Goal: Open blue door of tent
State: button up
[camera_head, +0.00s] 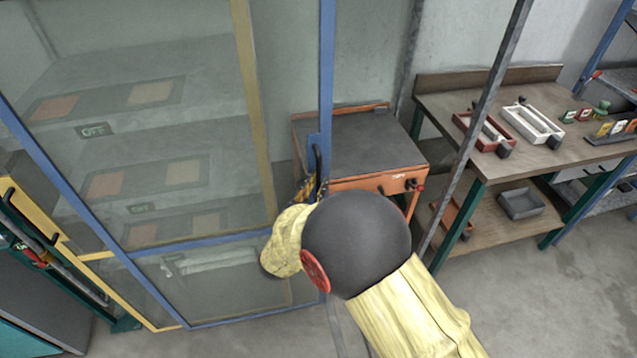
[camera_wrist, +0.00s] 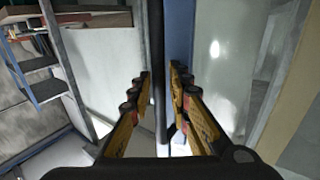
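The tent's blue-framed door (camera_head: 326,75) has a clear panel and stands at the left in the head view. A dark vertical handle (camera_head: 317,160) is on its right edge. The handle (camera_wrist: 158,60) and blue edge (camera_wrist: 180,35) also show in the wrist view. My gripper (camera_head: 305,188) is at the handle, partly hidden by my wrist. In the wrist view my gripper (camera_wrist: 160,95) has its fingers on either side of the handle, with small gaps visible. A yellow tent post (camera_head: 254,100) shows through the panel, left of the handle edge; the door looks ajar.
An orange cart (camera_head: 365,140) with a dark top stands behind the handle. A wooden workbench (camera_head: 440,100) with trays is at the right, behind a slanting grey post (camera_head: 480,115). Grey floor (camera_head: 560,300) is clear at the lower right. Shelves stand behind the panel.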

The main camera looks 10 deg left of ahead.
jog(key=shift+o, duration=0.8)
jog(key=v, duration=1.2)
jog(key=shift+f, duration=0.1)
